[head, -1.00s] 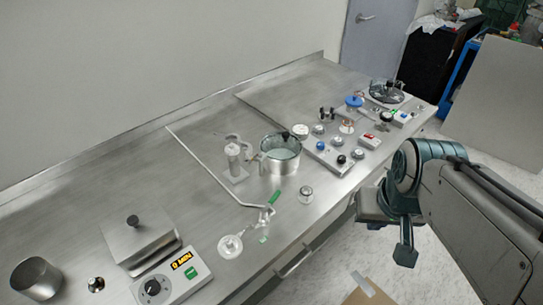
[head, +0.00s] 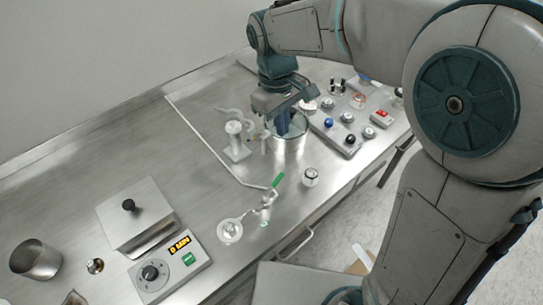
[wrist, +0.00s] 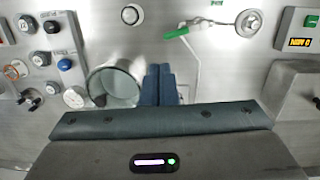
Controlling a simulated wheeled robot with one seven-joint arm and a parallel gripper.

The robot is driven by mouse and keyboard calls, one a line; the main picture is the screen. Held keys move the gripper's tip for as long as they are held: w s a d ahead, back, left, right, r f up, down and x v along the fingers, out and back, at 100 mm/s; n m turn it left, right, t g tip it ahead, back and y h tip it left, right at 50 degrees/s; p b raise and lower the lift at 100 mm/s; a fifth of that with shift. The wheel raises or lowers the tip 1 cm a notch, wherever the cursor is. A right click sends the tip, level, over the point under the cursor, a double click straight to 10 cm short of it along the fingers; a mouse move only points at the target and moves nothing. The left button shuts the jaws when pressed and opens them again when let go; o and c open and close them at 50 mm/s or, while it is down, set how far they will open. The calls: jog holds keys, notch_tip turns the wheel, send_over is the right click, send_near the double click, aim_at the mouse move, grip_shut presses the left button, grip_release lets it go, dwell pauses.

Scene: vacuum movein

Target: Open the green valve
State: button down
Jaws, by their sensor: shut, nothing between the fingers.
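The green valve handle (head: 278,181) sits on a small metal valve fitting (head: 264,205) on the steel bench. A thin pipe runs to it from the back left. In the wrist view the green handle (wrist: 177,33) lies beyond my fingertips, slightly right of them. My gripper (head: 285,130) points down over the bench and is shut and empty. It stands behind the valve in the head view, beside or over the glass pot, and is apart from the handle. The fingers (wrist: 158,70) show side by side in the wrist view.
The glass pot (wrist: 113,88) is close to my fingers. A white stand (head: 236,145) is left of it, and a small metal jar (head: 310,177) is right of the valve. A round flange (head: 230,231) and a timer box (head: 168,266) lie in front.

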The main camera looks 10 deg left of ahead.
jog(key=a+f+n, duration=0.2)
jog(key=a, duration=0.4)
jog(key=p, duration=0.1)
send_near(274, 186)
jog(key=w+a+f, duration=0.3)
jog(key=w+f, duration=0.1)
jog(key=shift+h, duration=0.3)
jog(key=shift+s+d+f+p, duration=0.3)
jog(key=shift+s+d+f, duration=0.05)
jog(key=shift+d+f, duration=0.4)
jog(key=shift+s+d+f+p, duration=0.3)
jog(key=shift+s+d+f, duration=0.05)
jog(key=shift+d+f, duration=0.35)
